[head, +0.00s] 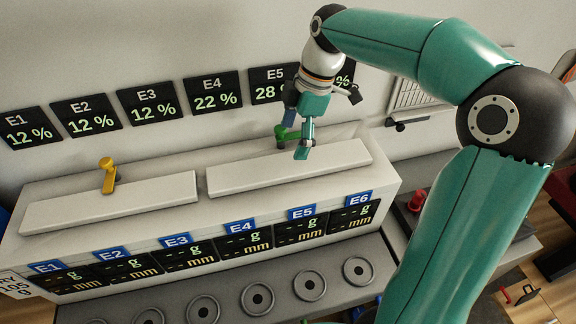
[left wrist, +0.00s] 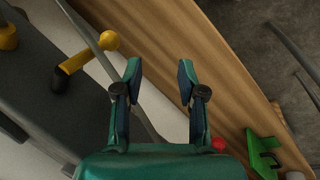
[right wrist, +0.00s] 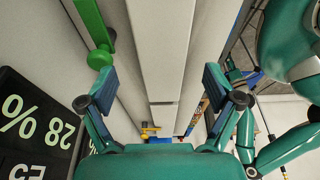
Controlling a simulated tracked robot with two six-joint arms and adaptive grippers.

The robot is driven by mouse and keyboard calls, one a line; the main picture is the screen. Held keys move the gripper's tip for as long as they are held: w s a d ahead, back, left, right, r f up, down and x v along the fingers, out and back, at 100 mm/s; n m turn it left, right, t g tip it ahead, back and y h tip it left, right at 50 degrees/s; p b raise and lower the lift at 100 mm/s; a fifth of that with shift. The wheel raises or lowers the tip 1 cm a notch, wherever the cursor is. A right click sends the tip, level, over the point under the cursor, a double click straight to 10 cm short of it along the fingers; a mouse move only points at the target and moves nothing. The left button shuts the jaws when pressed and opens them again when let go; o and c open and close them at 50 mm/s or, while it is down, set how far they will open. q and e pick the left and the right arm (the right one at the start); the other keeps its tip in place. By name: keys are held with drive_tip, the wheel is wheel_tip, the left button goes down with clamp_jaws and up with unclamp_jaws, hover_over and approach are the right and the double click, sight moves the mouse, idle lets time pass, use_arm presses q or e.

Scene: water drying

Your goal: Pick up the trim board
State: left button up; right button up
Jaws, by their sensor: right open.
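I cannot single out a trim board for certain. Two long pale boards lie on top of the white console: a left one (head: 130,203) and a right one (head: 240,175). My right gripper (head: 302,146) is over the right board, close to a green lever (head: 285,133). In the right wrist view its fingers (right wrist: 158,82) are spread and empty, with the pale surfaces and their gap beyond; the green lever (right wrist: 100,52) is beside one finger. My left gripper (left wrist: 160,75) is open and empty in the left wrist view, and does not show in the head view.
A yellow lever (head: 108,178) stands behind the left board. Several round discs (head: 257,299) lie in front of the console. A red knob (head: 417,199) stands at the right. The left wrist view shows a wooden surface (left wrist: 235,65) and a green part (left wrist: 262,155).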

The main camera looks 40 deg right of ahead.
sight(290, 163)
drive_tip(key=shift+s+d+p+x, duration=0.1)
drive_tip(key=shift+d+p+x, duration=0.1)
drive_tip(key=shift+x, duration=0.9)
drive_tip(key=shift+s+d+p+x, duration=0.1)
drive_tip(key=shift+s+p+x, duration=0.1)
drive_tip(key=shift+x, duration=0.9)
drive_tip(key=shift+s+d+p+x, duration=0.1)
drive_tip(key=shift+d+p+x, duration=0.1)
drive_tip(key=shift+x, duration=0.9)
drive_tip(key=shift+f, duration=0.15)
drive_tip(key=shift+c, duration=0.2)
drive_tip(key=c, duration=1.1)
drive_tip(key=shift+w, duration=0.1)
